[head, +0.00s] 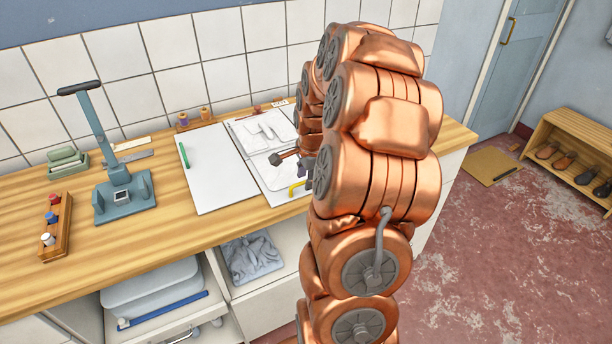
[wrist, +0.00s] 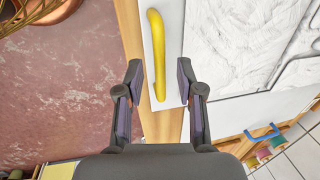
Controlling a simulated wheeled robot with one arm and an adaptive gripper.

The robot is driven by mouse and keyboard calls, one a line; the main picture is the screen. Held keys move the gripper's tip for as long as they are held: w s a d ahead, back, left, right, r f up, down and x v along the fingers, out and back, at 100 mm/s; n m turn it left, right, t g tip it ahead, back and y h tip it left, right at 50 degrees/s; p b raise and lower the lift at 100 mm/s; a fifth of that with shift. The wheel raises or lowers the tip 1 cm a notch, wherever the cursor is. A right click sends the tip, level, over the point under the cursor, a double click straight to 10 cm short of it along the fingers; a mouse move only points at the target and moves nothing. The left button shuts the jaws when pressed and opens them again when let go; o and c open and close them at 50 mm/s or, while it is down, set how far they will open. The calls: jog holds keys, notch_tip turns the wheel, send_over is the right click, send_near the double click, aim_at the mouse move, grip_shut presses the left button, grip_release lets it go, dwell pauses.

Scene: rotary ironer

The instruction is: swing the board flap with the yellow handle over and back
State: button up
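The yellow handle (wrist: 157,55) is a curved bar on the white edge strip of the board flap (wrist: 172,50). In the head view the handle (head: 297,188) shows at the counter's front edge, partly hidden by my arm. The flap (head: 275,178) lies flat there, its right side hidden. My gripper (wrist: 159,70) is open in the wrist view. The handle's near end shows between its two fingers, with a gap on each side; I cannot tell the depth between them. In the head view my arm hides most of the gripper.
A plain white board (head: 217,170) with a green handle (head: 184,155) lies left of the flap. A blue-grey stand (head: 124,195) with an upright lever and a rack of pegs (head: 57,228) stand farther left. A shoe shelf (head: 570,150) stands at right; red floor lies before it.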

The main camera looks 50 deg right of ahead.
grip_shut()
dwell(0.6)
